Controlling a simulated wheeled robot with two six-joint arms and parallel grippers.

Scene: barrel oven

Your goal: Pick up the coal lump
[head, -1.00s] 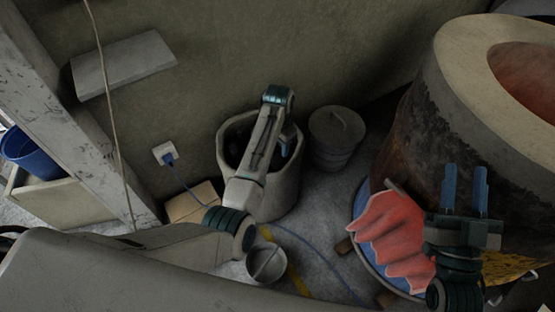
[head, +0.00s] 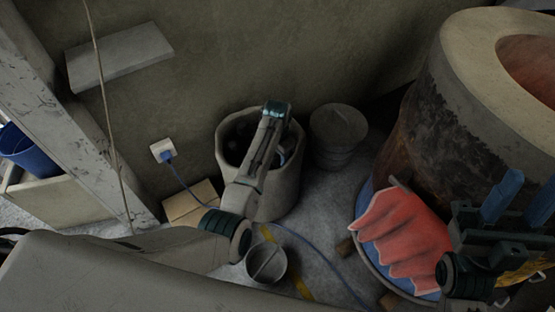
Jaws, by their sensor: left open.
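Dark, rounded coal lumps (head: 239,134) lie in the shadowed inside of a grey, open-topped container (head: 272,203) on the floor. I cannot single out one lump clearly. My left arm comes in from the left and bends over the container's rim. My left gripper (head: 284,156) is inside the right part of the opening, mostly hidden behind my own arm. It is open, and I see no lump held in it. My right gripper (head: 519,198) is at the right edge, in front of the barrel oven, with its blue fingers apart and nothing between them.
A lidded metal bucket (head: 337,137) stands right of the container. A small pan (head: 266,262) and a blue cable (head: 318,257) lie in front. The large barrel oven (head: 411,130) fills the right, with a red cloth (head: 402,233) at its base. A wall stands behind.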

